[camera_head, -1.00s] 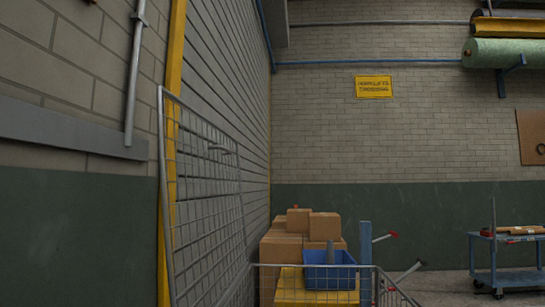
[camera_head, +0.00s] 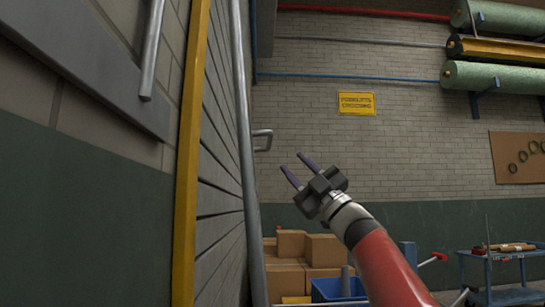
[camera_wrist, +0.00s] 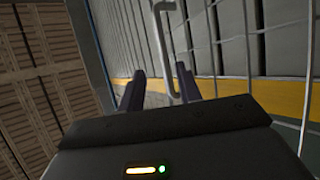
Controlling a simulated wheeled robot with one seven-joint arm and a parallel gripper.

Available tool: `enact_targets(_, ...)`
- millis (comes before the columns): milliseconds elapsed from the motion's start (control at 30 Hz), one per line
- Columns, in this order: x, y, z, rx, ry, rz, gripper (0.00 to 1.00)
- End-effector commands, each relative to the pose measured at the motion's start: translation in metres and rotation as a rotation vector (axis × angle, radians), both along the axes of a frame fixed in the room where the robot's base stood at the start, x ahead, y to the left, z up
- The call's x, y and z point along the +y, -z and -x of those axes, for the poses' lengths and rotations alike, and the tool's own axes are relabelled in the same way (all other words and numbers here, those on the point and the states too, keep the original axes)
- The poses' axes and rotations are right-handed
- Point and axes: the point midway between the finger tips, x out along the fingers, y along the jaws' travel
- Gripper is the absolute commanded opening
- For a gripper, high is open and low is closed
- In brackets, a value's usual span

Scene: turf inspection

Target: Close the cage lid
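The cage lid (camera_head: 247,165) stands raised, seen nearly edge-on in the head view as a tall grey metal bar left of centre. Its handle (camera_head: 262,141) sticks out to the right. My gripper (camera_head: 296,168) is open and empty, right of the handle and a little lower, its fingers pointing up-left towards it. In the wrist view the lid's wire mesh (camera_wrist: 250,35) fills the upper right. The bent handle (camera_wrist: 164,50) shows between my two fingers (camera_wrist: 161,88) in the picture. I cannot tell whether it lies within their reach.
Cardboard boxes (camera_head: 323,250) and a blue bin (camera_head: 338,288) stand low beyond the lid. A blue cart (camera_head: 497,254) is at the right. A yellow post (camera_head: 190,150) and the wall close off the left side.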

Motion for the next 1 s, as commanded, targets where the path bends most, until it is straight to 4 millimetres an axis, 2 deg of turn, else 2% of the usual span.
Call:
enact_targets(133,0.011,-0.007,0.0,-0.033,-0.028,0.031,0.34)
enact_targets(400,0.037,-0.04,-0.017,-0.032,-0.029,0.029,0.34)
enact_targets(533,0.046,-0.051,-0.023,-0.032,-0.028,0.029,0.34)
enact_targets(967,0.052,-0.055,-0.027,-0.03,-0.026,0.028,0.34)
enact_targets(1000,0.052,-0.055,-0.027,-0.03,-0.026,0.028,0.3)
